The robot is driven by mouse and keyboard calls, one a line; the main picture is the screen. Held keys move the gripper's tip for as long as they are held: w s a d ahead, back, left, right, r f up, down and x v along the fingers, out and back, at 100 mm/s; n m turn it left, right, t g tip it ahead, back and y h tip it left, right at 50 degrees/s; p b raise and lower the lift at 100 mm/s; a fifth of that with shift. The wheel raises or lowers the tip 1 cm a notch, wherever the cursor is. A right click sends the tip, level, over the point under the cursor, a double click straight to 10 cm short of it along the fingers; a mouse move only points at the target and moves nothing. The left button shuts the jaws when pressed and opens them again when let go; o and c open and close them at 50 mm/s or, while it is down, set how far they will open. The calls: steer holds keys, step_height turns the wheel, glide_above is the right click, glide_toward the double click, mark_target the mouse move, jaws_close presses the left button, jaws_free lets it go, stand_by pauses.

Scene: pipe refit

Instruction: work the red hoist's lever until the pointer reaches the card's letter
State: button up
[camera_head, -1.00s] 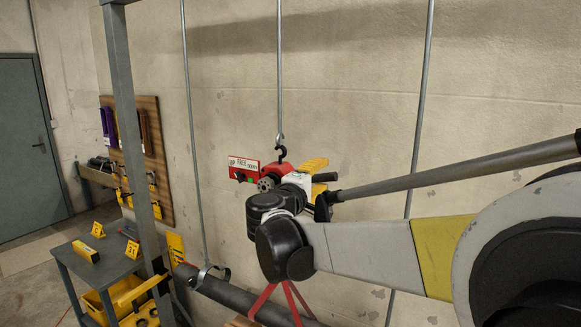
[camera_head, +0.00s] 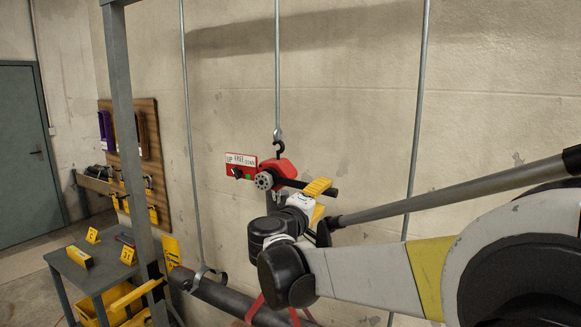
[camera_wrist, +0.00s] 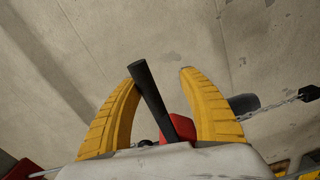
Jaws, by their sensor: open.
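The red hoist (camera_head: 284,168) hangs from a hook on a rod before the wall. Its label plate (camera_head: 241,160) reads UP, FREE and a third word, likely DOWN. Its black lever (camera_head: 328,192) sticks out to the right, sloping slightly down. My gripper (camera_head: 318,187) is at the lever, its yellow fingers open. In the wrist view my gripper (camera_wrist: 155,88) has the lever (camera_wrist: 150,95) between its spread fingers, nearer the left one, with a gap to the right one. The hoist body (camera_wrist: 177,128) shows red behind. I cannot make out the pointer or the card's letter.
A dark pipe (camera_head: 228,297) hangs below, with red straps partly behind my arm. A yellow plate (camera_head: 171,250) stands near its left end. A grey post (camera_head: 128,150) rises at left. A cart (camera_head: 90,272) holds yellow cards. Thin rods (camera_head: 193,130) run down the wall.

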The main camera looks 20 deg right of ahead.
steer(key=shift+a+f, duration=0.1)
steer(key=shift+f, duration=0.1)
steer(key=shift+w+a+f+m+b, duration=0.15)
steer(key=shift+f+m+b, duration=0.1)
steer(key=shift+f+b, duration=0.3)
steer(key=shift+w+a+f+m+b, duration=0.1)
steer(key=shift+w+f+m+b, duration=0.2)
steer(key=shift+f, duration=0.4)
steer(key=shift+w+a+f+m+b, duration=0.1)
steer(key=shift+f+m+b, duration=0.15)
steer(key=shift+f+b, duration=0.35)
steer(key=shift+w+a+f+m+b, duration=0.2)
steer(key=shift+w+f+m+b, duration=0.05)
steer(key=shift+f+b, duration=0.25)
steer(key=shift+w+a+f+m+b, duration=0.2)
steer(key=shift+w+a+f+b, duration=0.15)
steer(key=shift+f, duration=0.3)
steer(key=shift+w+a+f+m+b, duration=0.1)
steer(key=shift+w+f+m+b, duration=0.15)
steer(key=shift+f+b, duration=0.3)
steer(key=shift+f, duration=0.1)
